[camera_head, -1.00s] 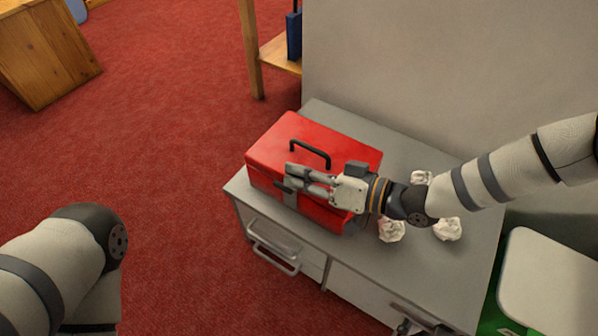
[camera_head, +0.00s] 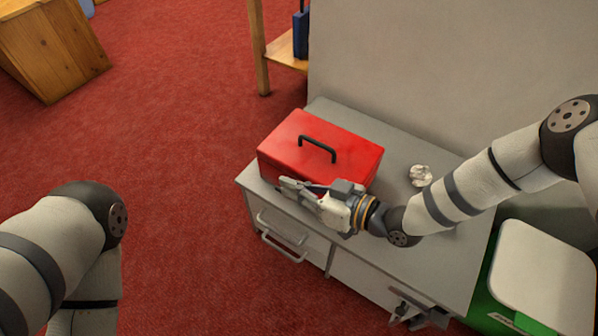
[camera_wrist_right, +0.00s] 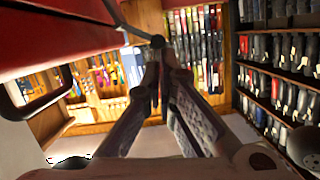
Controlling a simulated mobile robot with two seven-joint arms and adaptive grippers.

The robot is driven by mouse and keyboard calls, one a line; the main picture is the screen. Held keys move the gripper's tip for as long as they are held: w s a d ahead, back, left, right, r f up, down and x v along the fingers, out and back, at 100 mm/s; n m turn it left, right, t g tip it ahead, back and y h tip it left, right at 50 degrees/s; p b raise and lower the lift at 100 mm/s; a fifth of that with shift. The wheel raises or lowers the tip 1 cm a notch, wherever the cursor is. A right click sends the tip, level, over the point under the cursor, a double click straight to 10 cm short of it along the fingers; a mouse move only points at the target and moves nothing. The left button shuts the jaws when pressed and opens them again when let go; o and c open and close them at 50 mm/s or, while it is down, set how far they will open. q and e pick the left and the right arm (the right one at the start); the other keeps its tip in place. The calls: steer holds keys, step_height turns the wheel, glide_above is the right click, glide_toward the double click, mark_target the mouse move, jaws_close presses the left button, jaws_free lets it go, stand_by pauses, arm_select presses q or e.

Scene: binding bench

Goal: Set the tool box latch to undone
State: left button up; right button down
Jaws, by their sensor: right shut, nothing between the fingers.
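The red tool box (camera_head: 340,150) stands closed on the grey cabinet, its black handle (camera_head: 318,146) on the lid. My right gripper (camera_head: 284,184) is shut and empty, held along the front side of the box. In the right wrist view its fingers (camera_wrist_right: 163,65) are together beside the red box (camera_wrist_right: 60,35), close to a grey strip with a dark knob (camera_wrist_right: 157,41), which looks like the latch. I cannot tell whether they touch it. In the head view the gripper hides the latch area. My left arm shows at the left; its gripper is out of view.
A crumpled white paper (camera_head: 420,176) lies behind my right arm. A green bin with a white lid (camera_head: 545,265) stands at right. Red carpet (camera_head: 160,130) is clear at left.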

arm_select(q)
steer(key=shift+w+r+p, duration=0.2)
steer(key=shift+r+p, duration=0.2)
steer(key=shift+r, duration=0.1)
steer(key=shift+w+r+p, duration=0.15)
steer(key=shift+r+p, duration=0.25)
steer(key=shift+r, duration=0.05)
arm_select(e)
steer(key=s+a+f+n+t, duration=0.1)
steer(key=s+a+f+n, duration=0.2)
steer(key=s, duration=0.1)
steer(key=shift+f+h, duration=0.35)
steer(key=shift+h, duration=0.05)
stand_by(0.8)
